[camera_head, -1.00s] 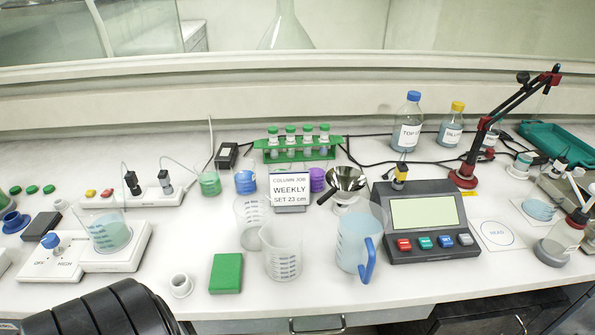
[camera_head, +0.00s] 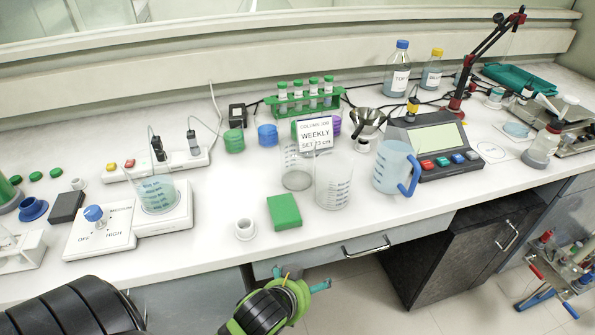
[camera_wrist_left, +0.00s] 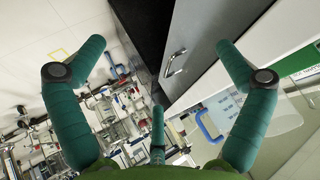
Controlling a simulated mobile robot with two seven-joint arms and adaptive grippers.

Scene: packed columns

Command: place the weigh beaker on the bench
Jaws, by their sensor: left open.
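Two clear graduated beakers stand upright on the white bench (camera_head: 385,225): a front one (camera_head: 333,186) and one just behind it to the left (camera_head: 296,178). I cannot tell which is the weigh beaker. A beaker with pale blue liquid (camera_head: 157,194) stands on the stirrer plate. My left gripper (camera_head: 300,283) is below the bench's front edge, apart from the beakers. In the left wrist view its green fingers (camera_wrist_left: 160,65) are spread and empty. A clear vessel (camera_wrist_left: 284,112) shows at right there. My right gripper is out of view.
A green block (camera_head: 284,211) and a small white ring (camera_head: 244,229) are near the front edge. The drawer handle (camera_head: 366,246) juts out below.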

